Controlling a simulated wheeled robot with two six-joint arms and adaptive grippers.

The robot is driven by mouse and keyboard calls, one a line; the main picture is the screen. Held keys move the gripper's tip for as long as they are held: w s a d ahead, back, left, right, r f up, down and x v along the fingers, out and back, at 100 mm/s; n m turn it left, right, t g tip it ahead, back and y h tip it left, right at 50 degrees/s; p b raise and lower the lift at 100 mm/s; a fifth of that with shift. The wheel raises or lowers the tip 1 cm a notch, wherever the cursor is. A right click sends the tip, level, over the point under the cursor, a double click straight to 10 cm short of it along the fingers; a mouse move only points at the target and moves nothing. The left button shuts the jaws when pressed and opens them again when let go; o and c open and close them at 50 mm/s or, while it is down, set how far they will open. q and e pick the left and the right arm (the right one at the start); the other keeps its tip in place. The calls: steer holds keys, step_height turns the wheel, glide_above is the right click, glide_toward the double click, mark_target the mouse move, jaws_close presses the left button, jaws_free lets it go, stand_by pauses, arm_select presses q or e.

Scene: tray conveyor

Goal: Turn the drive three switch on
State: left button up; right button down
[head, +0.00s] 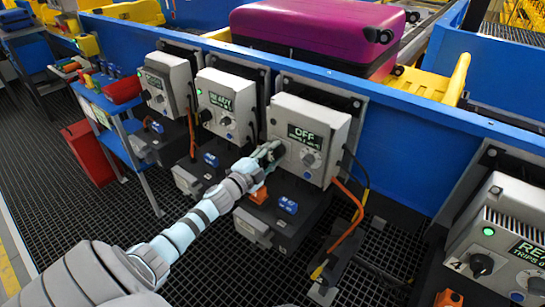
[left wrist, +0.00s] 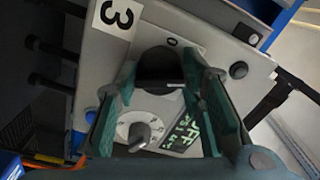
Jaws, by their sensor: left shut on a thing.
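The drive three box (head: 308,115) is a light grey cabinet on the blue conveyor side. Its display (head: 304,136) reads OFF. The left wrist view shows its label 3 (left wrist: 118,16), a 0 mark, and a round dial (left wrist: 138,130) with a grey knob. The black drive three switch (left wrist: 158,66) is between my left fingers, partly hidden by them. My left gripper (head: 272,152) is at the lower left of the box front, shut on the switch. In the head view the gripper mostly covers the switch. My right gripper is not in view.
Two similar boxes stand to the left: the middle one (head: 228,98) appears to read READY, and another (head: 166,84) is beyond it. The drive 4 box (head: 508,232) is at the lower right. A purple suitcase (head: 305,25) lies on the conveyor. Orange cables hang below the boxes.

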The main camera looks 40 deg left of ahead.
arm_select(q)
steer(key=m+b, duration=0.1)
steer(key=m, duration=0.3)
steer(key=shift+m, duration=0.3)
stand_by(0.5)
steer(key=o, duration=1.1)
steer(key=shift+o, duration=0.2)
